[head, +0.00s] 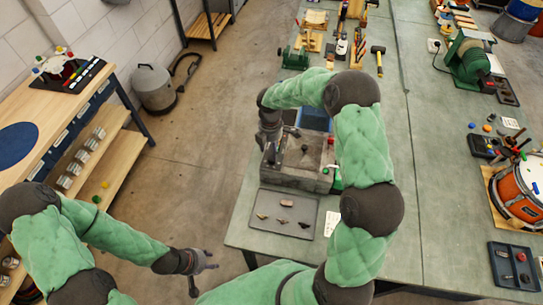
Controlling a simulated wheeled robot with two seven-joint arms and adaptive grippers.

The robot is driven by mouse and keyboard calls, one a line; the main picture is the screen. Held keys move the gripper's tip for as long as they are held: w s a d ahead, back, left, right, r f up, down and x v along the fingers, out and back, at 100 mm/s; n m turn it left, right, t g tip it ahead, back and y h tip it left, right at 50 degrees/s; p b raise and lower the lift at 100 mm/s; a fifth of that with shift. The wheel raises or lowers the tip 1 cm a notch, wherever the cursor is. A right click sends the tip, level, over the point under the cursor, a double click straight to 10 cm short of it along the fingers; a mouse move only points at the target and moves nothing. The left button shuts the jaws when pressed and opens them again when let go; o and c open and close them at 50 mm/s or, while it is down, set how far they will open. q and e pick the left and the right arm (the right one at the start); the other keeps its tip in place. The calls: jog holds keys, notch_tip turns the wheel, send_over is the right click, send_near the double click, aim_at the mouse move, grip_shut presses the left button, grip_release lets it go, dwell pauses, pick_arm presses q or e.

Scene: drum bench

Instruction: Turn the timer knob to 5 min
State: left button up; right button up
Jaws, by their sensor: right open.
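A grey box-shaped unit (292,178) stands on the near left part of the green bench, partly hidden behind my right arm. A small dark knob-like part (304,148) shows on its top; I cannot tell whether it is the timer knob, and no minute marks are readable. My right gripper (271,157) points down at the left side of this unit, open, with its fingertips hard to make out; contact cannot be told. My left gripper (205,268) is low over the floor, left of the bench, with its fingers apart and nothing between them.
A grey tray (264,224) with several small parts lies in front of the unit. A hammer (378,60), a green machine (470,58) and an orange drum (515,190) are farther off. The bench's middle strip is clear. A wooden shelf bench (30,115) stands left.

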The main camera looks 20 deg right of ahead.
aim_at(272, 160)
jog(key=shift+f, duration=3.15)
jog(key=shift+s, duration=0.1)
grip_shut()
